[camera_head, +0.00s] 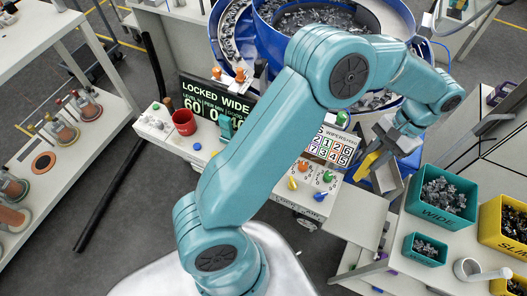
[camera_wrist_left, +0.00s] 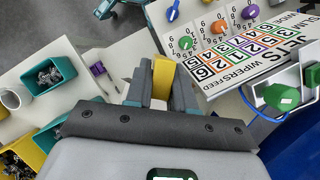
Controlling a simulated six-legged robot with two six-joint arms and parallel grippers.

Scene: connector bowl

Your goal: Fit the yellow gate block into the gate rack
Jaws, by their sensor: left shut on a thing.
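The yellow gate block (camera_head: 367,165) is held at the end of my left arm, over the right end of the control bench, just right of the number board. My left gripper (camera_head: 384,150) is shut on it. In the left wrist view the yellow block (camera_wrist_left: 162,76) stands between the two grey fingers (camera_wrist_left: 163,92), and its lower part is hidden by them. I cannot make out the gate rack for certain in either view. My right gripper is not in view.
A blue bowl feeder (camera_head: 262,40) stands behind my arm. The number board (camera_head: 332,145) and coloured knobs (camera_head: 303,166) are close left of the gripper. A teal WIDE bin (camera_head: 441,196) and a yellow bin (camera_head: 503,222) stand to the right. A red cup (camera_head: 184,122) is on the bench.

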